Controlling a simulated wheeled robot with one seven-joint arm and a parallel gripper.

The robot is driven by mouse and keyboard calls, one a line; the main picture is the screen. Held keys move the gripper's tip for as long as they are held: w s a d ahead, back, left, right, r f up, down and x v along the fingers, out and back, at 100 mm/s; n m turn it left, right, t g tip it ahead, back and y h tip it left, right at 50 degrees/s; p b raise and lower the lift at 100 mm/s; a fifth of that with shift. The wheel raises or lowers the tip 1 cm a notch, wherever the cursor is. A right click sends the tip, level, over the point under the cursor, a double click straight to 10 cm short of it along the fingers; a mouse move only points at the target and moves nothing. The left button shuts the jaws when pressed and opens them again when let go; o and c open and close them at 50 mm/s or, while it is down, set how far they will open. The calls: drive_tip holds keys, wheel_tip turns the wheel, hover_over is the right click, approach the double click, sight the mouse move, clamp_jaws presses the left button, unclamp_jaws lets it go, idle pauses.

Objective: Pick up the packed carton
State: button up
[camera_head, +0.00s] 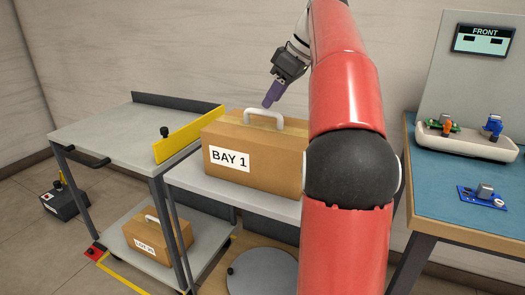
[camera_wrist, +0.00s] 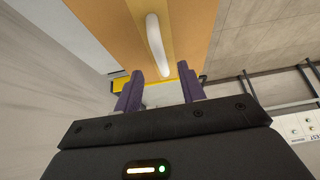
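A brown carton labelled "BAY 1" (camera_head: 260,155) stands upright on a light grey shelf (camera_head: 230,193), with a white handle arched on its top. My red arm hides the carton's right end in the head view. A smaller carton with a handle and a white label (camera_head: 158,238) sits on the cart's lower shelf.
A grey cart (camera_head: 125,130) stands at left, its top clear, with a yellow plate (camera_head: 190,133) along its edge beside the carton. A blue-topped bench (camera_head: 440,195) at right holds a white tray (camera_head: 465,140) of parts and a blue part (camera_head: 483,196).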

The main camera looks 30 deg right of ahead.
sight(263, 112)
drive_tip(key=b+x, duration=0.1)
drive_tip(key=x, duration=0.5)
drive_tip(key=shift+a, duration=0.1)
drive_tip(key=shift+r, duration=0.1)
clamp_jaws()
idle(1.1)
